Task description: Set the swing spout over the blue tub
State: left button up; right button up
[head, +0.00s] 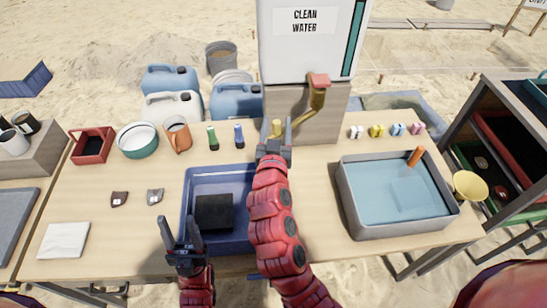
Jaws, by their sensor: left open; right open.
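The brass swing spout (316,100) comes off the front of the white water tank, under a red lever (318,80). It bends to the left, and its tip shows at the fingers of my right gripper (275,131). That gripper is open, its fingers on either side of the tip in the picture; contact cannot be told. The blue tub (187,184) stands on the table with a black block (214,212) inside. The spout tip appears behind and right of the tub's back right corner. My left gripper (181,226) is open and empty at the tub's front left corner.
A grey basin of water (350,217) with an orange-handled tool stands right. Behind the blue tub are a green bottle (212,138), a blue bottle (239,136), a clay jug (178,135) and a bowl (138,140). Two shards and a white cloth (63,240) lie left.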

jog(key=s+a+p, duration=0.1)
jog(key=s+a, duration=0.1)
jog(key=s, duration=1.1)
jog(key=shift+s+p, duration=0.3)
jog(key=shift+s, duration=0.05)
